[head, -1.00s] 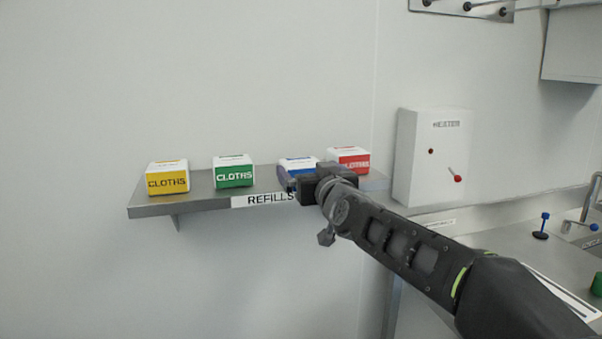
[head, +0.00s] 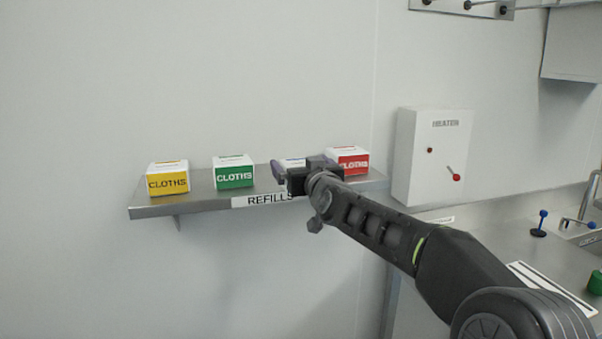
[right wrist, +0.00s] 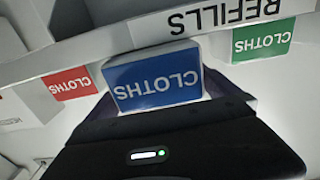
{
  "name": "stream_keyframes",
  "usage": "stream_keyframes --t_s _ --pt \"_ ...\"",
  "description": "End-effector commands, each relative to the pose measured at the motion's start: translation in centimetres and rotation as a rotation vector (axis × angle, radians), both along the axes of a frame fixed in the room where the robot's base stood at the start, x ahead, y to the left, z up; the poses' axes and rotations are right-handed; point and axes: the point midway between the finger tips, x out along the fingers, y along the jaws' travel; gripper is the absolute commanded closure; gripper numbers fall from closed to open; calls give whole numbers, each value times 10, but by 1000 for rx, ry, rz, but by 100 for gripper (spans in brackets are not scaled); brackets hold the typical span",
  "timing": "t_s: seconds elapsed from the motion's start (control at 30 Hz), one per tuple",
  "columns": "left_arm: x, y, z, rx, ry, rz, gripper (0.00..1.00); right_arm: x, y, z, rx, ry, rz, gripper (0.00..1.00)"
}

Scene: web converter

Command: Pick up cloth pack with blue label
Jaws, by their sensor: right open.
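The cloth pack with the blue label (head: 292,162) sits on the wall shelf, mostly hidden behind my right gripper in the head view; only part of its white top shows. In the right wrist view its blue front (right wrist: 155,82) appears upside down, directly ahead of the gripper body and between the two fingers. My right gripper (head: 300,169) is open, with one finger to each side of the pack. I cannot tell whether the fingers touch it. My left gripper is not in view.
The shelf (head: 205,200) also holds a red pack (head: 349,161) close right of my gripper, a green pack (head: 234,172) and a yellow pack (head: 168,179) to the left. A REFILLS label (head: 265,200) is on its front edge. A heater box (head: 432,155) hangs at right.

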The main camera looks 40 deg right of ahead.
Motion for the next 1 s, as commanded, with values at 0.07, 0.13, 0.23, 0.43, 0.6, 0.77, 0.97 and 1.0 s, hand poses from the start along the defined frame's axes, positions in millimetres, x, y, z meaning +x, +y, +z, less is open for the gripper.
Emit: stream_keyframes --t_s 0.07,0.13,0.23,0.43,0.6,0.77,0.97,1.0 --pt "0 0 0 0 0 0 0 0 0 0 0 0 0 0" --pt "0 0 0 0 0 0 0 0 0 0 0 0 0 0" --pt "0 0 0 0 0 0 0 0 0 0 0 1 0 0" --pt "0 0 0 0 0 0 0 0 0 0 0 1 0 0" --pt "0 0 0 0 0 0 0 0 0 0 0 1 0 13" --pt "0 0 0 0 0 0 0 0 0 0 0 1 0 26" --pt "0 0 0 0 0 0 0 0 0 0 0 1 0 43" --pt "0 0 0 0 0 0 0 0 0 -1 0 1 1 46"
